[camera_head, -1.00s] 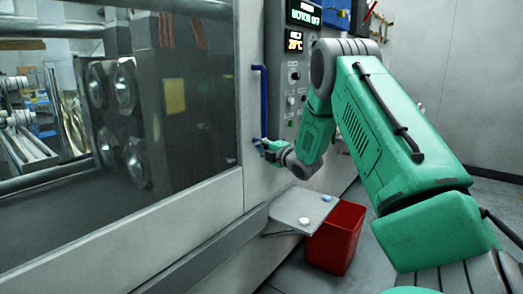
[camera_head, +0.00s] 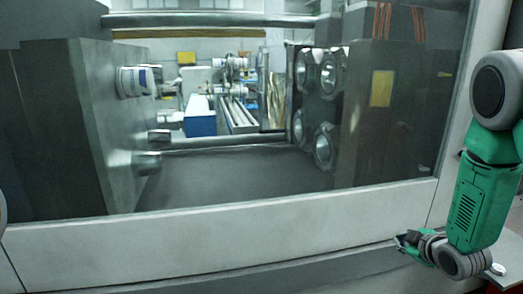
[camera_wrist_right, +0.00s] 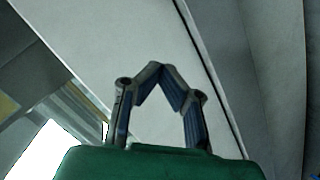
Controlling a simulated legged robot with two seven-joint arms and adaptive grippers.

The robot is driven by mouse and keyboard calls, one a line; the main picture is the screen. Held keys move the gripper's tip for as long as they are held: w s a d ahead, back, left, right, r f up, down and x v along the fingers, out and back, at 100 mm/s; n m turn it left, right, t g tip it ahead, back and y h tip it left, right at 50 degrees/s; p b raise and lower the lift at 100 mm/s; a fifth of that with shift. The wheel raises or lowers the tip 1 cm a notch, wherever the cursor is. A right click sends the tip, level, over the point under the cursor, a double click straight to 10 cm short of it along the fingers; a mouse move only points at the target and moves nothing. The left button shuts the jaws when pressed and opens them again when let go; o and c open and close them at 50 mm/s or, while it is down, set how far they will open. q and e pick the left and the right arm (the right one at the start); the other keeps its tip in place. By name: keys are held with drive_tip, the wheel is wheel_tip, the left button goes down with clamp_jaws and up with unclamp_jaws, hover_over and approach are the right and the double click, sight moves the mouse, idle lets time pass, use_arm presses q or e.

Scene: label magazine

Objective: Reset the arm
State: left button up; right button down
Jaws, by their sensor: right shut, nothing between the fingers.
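My right arm (camera_head: 478,200), green and grey, hangs bent at the right edge of the head view. Its gripper (camera_head: 402,241) is small there, in front of the pale lower frame of the machine door, and points left. In the right wrist view the dark fingers of the gripper (camera_wrist_right: 160,72) are drawn together at the tips, with nothing held. Behind them are pale machine panels. My left gripper is not in view.
The machine's large window (camera_head: 230,170) fills most of the head view, with metal plates and bars behind it. Its pale lower frame (camera_head: 200,232) runs across below. A grey tray (camera_head: 505,275) with a small white round piece (camera_head: 497,269) is at the lower right, close to the arm.

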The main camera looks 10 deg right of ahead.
drive_tip(key=s+a+f+m+g+y, duration=0.1)
drive_tip(key=s+a+f+m+g, duration=0.35)
drive_tip(key=s+a+f, duration=0.75)
drive_tip(key=s+a+f+m+g, duration=0.1)
drive_tip(key=s+a+f+g, duration=0.1)
drive_tip(key=s+a, duration=0.4)
drive_tip(key=s+a+f+m+g+y, duration=0.1)
drive_tip(key=s+a, duration=0.5)
drive_tip(key=s, duration=0.8)
wheel_tip(320, 180, down, 3)
drive_tip(key=m+g, duration=0.1)
drive_tip(key=g, duration=0.2)
drive_tip(key=shift+s+a+r, duration=0.15)
drive_tip(key=shift+s+a, duration=0.05)
drive_tip(key=shift+a, duration=0.1)
drive_tip(key=shift+d+g, duration=0.25)
drive_tip(key=shift+d, duration=0.05)
drive_tip(key=shift+a, duration=0.15)
